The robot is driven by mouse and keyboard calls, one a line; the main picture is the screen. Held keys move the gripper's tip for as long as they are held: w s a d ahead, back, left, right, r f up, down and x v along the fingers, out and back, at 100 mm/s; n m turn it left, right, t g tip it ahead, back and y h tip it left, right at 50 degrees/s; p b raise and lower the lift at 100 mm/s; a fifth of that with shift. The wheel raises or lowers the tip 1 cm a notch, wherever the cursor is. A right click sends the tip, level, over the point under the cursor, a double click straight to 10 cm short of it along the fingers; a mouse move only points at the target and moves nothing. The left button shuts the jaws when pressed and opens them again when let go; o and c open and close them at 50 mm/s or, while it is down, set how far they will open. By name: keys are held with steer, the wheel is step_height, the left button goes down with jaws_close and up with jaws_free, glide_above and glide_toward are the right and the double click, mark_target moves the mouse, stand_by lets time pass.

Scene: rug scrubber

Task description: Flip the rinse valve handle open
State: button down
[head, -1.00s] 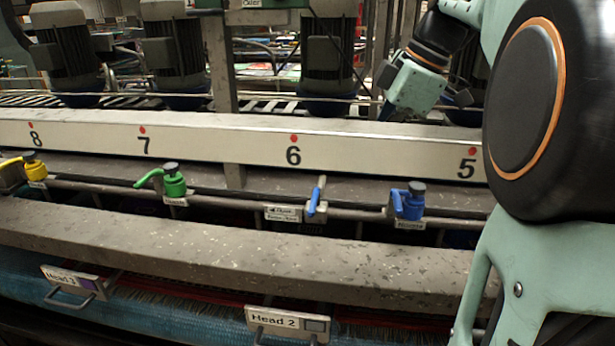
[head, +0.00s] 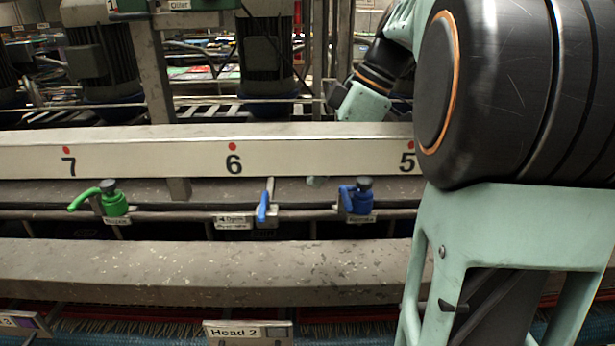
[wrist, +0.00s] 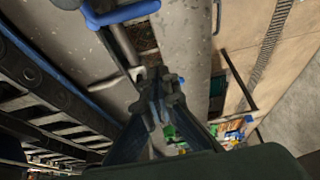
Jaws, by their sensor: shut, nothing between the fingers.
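In the head view a slim blue lever handle (head: 263,206) sits on the pipe beside a small sign with "Open" on it (head: 232,221). The lever points toward me. A blue tap (head: 356,197) stands to its right on the same pipe. My arm reaches over the long white beam, and my gripper is hidden there. In the wrist view my gripper (wrist: 160,88) is shut and empty. A blue handle (wrist: 122,14) lies at the top of that view, apart from the fingertips. I cannot tell which blue part it is.
The numbered white beam (head: 150,152) runs across behind the pipe. A green tap (head: 113,200) is to the left. A wide worn grey beam (head: 180,275) lies in front, with the Head 2 plate (head: 248,332) below. Motors stand behind.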

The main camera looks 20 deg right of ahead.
mark_target(264, 212)
steer(key=x, duration=0.7)
steer(key=shift+a+f, duration=0.2)
steer(key=a+p, duration=0.1)
steer(key=a, duration=0.1)
steer(key=w+a, duration=0.1)
steer(key=shift+w+a+r+p, duration=0.2)
steer(key=shift+a+p, duration=0.15)
steer(key=shift+a, duration=0.05)
